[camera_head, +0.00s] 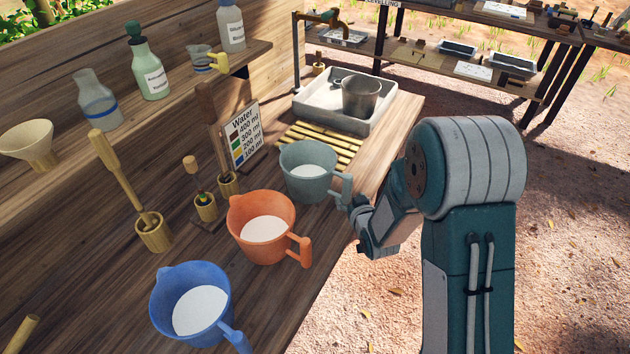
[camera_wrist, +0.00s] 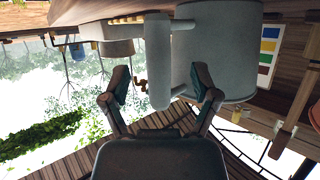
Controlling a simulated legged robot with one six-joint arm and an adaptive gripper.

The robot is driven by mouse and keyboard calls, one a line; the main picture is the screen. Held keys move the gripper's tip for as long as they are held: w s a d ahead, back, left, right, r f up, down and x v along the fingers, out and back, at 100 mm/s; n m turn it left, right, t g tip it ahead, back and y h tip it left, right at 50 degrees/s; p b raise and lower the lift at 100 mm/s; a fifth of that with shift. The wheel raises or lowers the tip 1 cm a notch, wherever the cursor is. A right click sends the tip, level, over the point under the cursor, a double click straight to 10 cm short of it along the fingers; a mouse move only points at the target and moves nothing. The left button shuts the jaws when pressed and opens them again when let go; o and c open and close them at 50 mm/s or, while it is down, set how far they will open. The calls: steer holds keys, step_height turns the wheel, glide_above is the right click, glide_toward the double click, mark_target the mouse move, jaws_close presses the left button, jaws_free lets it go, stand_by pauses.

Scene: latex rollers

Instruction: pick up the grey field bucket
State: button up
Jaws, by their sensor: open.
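The grey field bucket (camera_head: 300,154) stands upright on the wooden bench with white liquid inside and its handle (camera_head: 345,189) pointing right. In the wrist view, which looks upside down, the bucket (camera_wrist: 226,55) fills the upper middle and its pale handle (camera_wrist: 158,55) hangs between my two fingers. My gripper (camera_head: 352,203) is at the handle side of the bucket, partly hidden behind my own arm in the head view. In the wrist view my gripper (camera_wrist: 161,82) is open, with a finger on each side of the handle. I cannot tell whether either finger touches it.
An orange bucket (camera_head: 249,211) and a blue bucket (camera_head: 175,280) stand nearer on the bench. A slatted yellow rack (camera_head: 335,142) and a sink tray (camera_head: 310,109) with a metal pot (camera_head: 368,85) lie behind. A water sign (camera_head: 243,136) stands to the left.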

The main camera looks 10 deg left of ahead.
mark_target(349, 187)
steer(key=x, duration=0.4)
steer(key=shift+w, duration=0.3)
jaws_close()
steer(key=shift+r, duration=0.15)
steer(key=shift+r, duration=1.4)
steer(key=s+d+r, duration=0.5)
steer(key=d+r, duration=0.5)
steer(key=d, duration=0.3)
